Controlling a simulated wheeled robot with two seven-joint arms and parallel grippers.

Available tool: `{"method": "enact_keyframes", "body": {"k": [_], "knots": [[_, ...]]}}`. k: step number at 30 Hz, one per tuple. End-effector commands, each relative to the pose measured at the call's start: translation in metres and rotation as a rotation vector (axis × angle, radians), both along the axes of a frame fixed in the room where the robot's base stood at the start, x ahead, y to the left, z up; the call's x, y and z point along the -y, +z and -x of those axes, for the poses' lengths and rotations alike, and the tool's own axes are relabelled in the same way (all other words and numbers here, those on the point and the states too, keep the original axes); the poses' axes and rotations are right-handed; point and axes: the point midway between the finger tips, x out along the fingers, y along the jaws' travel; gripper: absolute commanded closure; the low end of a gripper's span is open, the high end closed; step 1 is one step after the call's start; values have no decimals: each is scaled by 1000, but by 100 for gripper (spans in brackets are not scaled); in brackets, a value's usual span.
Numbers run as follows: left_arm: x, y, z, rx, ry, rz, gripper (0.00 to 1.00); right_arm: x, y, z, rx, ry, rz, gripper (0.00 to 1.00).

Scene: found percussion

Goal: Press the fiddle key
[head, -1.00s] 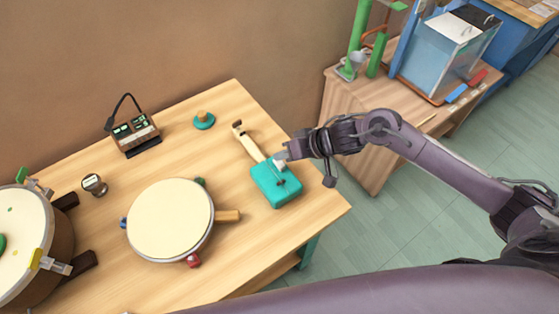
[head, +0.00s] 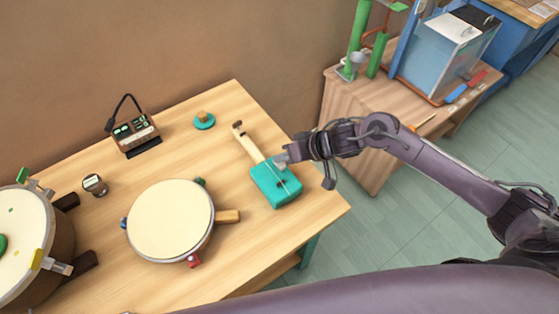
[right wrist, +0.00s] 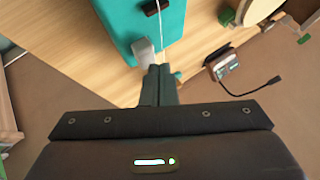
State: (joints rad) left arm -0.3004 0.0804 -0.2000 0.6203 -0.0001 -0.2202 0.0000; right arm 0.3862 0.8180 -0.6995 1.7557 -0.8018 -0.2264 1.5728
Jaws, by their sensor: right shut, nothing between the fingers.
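The fiddle is a teal box (head: 274,190) with a pale wooden neck (head: 246,141), lying on the table near its right corner. A thin pale string runs over the box, with a small dark piece on it. In the right wrist view the teal body (right wrist: 120,25) fills the upper left, and a small grey key (right wrist: 143,50) stands at its near edge. My right gripper (head: 280,160) is shut and empty where the neck meets the box. In the wrist view its fingertips (right wrist: 160,70) are right beside the key; I cannot tell if they touch. My left gripper is out of view.
A round pale drum (head: 170,220) with a wooden handle lies left of the fiddle. A black-and-brown device (head: 135,134), a teal knob (head: 204,121) and a larger drum (head: 25,235) are also on the table. A second table (head: 365,150) stands at the right.

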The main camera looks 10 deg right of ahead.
Motion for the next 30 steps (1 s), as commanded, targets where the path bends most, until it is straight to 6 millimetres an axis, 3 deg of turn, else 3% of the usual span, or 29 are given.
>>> {"method": "enact_keyframes", "body": {"k": [30], "knots": [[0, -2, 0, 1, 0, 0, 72, 0, -8, 0, -1, 1, -1, 100]]}}
